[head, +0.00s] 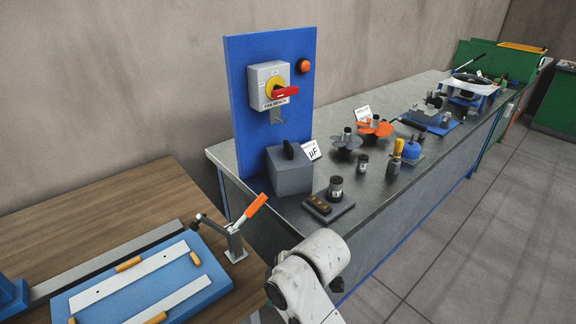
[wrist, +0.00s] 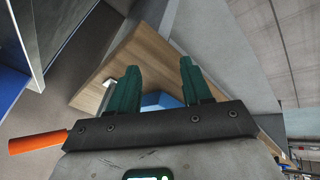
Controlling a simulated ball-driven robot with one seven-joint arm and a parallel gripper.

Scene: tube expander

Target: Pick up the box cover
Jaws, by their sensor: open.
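A grey box-shaped cover (head: 289,172) with a black knob on top stands on the grey workbench, in front of the blue switch panel. In the wrist view I cannot make out the cover. My gripper (wrist: 160,84) shows in the wrist view with its two green fingers apart and nothing between them. In the head view only a white link of my arm shows, at the bottom in front of the bench, and the gripper is out of sight.
The blue panel (head: 240,100) stands upright behind the cover, with a µF sign (head: 312,150) beside it. A small dark base with a capacitor (head: 336,188) is close on the right. A wooden table (head: 110,212) with an orange-handled clamp (head: 256,206) is at left.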

